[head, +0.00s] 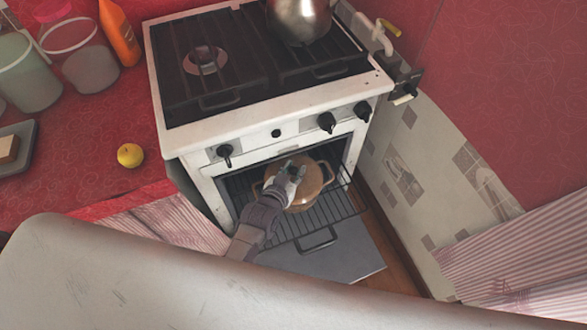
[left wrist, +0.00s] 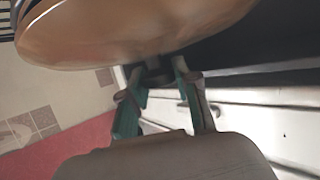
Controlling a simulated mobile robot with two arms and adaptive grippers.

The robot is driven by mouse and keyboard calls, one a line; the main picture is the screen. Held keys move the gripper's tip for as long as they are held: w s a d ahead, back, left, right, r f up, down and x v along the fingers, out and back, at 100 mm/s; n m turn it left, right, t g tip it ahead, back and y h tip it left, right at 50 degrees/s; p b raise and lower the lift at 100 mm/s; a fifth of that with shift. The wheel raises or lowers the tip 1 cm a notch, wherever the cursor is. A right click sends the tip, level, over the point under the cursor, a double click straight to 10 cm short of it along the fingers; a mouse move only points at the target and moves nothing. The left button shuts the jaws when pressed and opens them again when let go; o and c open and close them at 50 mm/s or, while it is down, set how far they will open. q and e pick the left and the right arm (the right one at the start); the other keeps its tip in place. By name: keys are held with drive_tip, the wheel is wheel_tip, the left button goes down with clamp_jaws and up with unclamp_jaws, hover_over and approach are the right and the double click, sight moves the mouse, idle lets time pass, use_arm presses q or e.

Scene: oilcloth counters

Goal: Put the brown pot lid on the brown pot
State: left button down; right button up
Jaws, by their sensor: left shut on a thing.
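The brown pot (head: 303,208) stands on the oven's wire rack, its side handles showing. The round brown pot lid (head: 312,178) is over the pot and covers its opening in the head view. My left gripper (head: 290,172) is shut on the lid's dark knob. In the left wrist view the lid (left wrist: 130,30) fills the top, with my gripper's fingertips (left wrist: 160,75) closed at its knob. Whether the lid touches the pot's rim or hovers just above it, I cannot tell. My right gripper is in neither view.
The white stove (head: 270,105) has its oven door (head: 325,262) lowered and the rack (head: 340,205) pulled out. A metal kettle (head: 300,18) stands on the hob. A yellow fruit (head: 130,155), an orange bottle (head: 119,35) and jars (head: 28,75) are on the red counter at left.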

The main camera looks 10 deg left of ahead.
use_arm(q)
drive_tip(key=shift+f, duration=0.2)
drive_tip(key=c, duration=0.8)
unclamp_jaws()
drive_tip(key=shift+o, duration=0.2)
wheel_tip(320, 180, up, 6)
drive_tip(key=p, duration=0.6)
drive_tip(key=shift+r+p, duration=0.1)
drive_tip(key=shift+p, duration=0.2)
